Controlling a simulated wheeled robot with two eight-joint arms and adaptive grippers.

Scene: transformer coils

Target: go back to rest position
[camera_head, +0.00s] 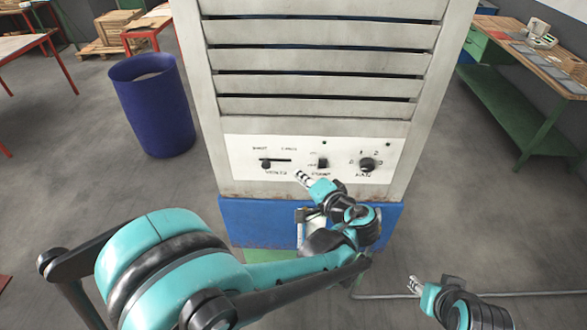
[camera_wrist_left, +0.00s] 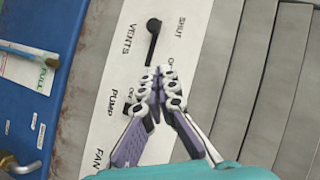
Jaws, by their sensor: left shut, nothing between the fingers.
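My left gripper (camera_head: 302,177) is in front of the lower edge of the white control panel (camera_head: 236,150), its fingers pointing up and left between the vents slider (camera_head: 266,163) and the pump switch (camera_head: 322,162). In the left wrist view its fingertips (camera_wrist_left: 158,72) meet with nothing between them, below the black vents slider (camera_wrist_left: 152,35). The fingers partly cover the panel near the pump label. The fan knob (camera_head: 367,164) is at the panel's right. My right gripper (camera_head: 414,284) shows small at the lower right, over the floor, away from the cabinet; its finger gap is unclear.
The slatted grey cabinet (camera_head: 318,62) stands straight ahead on a blue base (camera_head: 240,215). A blue bin (camera_head: 152,105) stands left of it. A green-framed workbench (camera_head: 520,110) is at the right. Open floor lies on both sides. A thin pipe (camera_head: 520,294) runs along the floor.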

